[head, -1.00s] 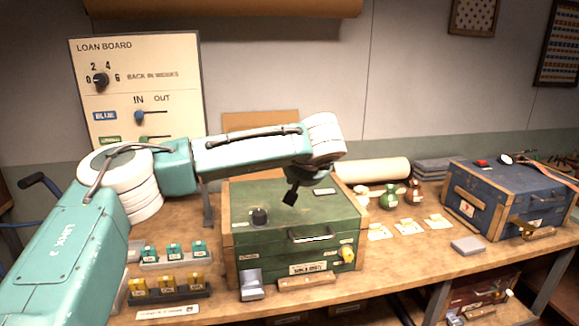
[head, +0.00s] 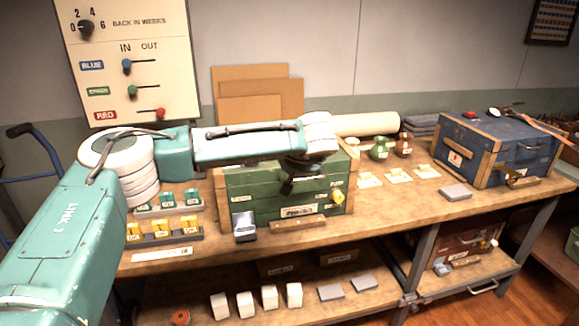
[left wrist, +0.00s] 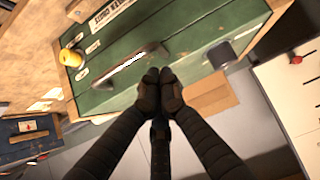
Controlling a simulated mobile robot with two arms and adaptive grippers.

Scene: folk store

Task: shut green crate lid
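The green crate (head: 262,204) stands on the workbench, with wooden corners and a yellow knob (head: 337,195) on its front. My left arm hides most of its lid in the head view. In the left wrist view the green lid (left wrist: 185,40) shows a bar handle (left wrist: 130,66) and a dark knob (left wrist: 222,55). The lid looks down on the box; whether it is fully closed I cannot tell. My left gripper (head: 287,187) is near the crate's front top edge; its fingertips (left wrist: 160,76) are together and empty, close to the handle in the picture. My right gripper is not in view.
A blue crate (head: 490,150) stands at the bench's right. Green and red jars (head: 380,149) stand behind right. The loan board (head: 125,60) is at the back left.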

